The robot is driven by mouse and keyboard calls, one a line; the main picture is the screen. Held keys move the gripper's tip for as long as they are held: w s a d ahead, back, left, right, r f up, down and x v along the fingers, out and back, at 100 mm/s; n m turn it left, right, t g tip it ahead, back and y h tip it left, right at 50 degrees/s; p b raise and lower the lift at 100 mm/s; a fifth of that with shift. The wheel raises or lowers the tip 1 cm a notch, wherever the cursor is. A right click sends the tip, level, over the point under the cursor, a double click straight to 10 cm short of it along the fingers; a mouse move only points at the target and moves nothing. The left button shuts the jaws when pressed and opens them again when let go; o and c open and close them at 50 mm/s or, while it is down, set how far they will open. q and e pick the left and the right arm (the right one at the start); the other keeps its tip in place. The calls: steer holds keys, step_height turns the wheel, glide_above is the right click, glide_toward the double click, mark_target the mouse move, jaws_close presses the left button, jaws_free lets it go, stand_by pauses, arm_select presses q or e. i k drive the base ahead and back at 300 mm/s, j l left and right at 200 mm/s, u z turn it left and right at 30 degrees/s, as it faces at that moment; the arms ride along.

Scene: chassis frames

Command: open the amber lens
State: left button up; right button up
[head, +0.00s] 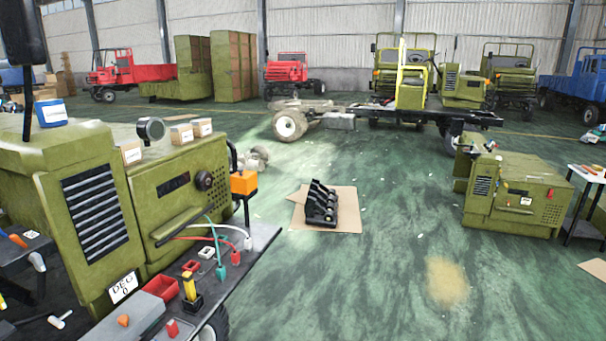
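An orange block-shaped housing (243,183), the most lens-like amber thing in view, sits at the right front corner of the olive-green truck body (180,190). It looks closed, but it is too small to tell whether it has a seam or catch. Neither of my grippers is in view.
A round lamp (151,129) stands on the hood. A black part (321,205) lies on cardboard; green floor around it is open.

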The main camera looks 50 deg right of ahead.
mark_target(244, 182)
steer(key=z, duration=1.4)
steer(key=u, duration=0.35)
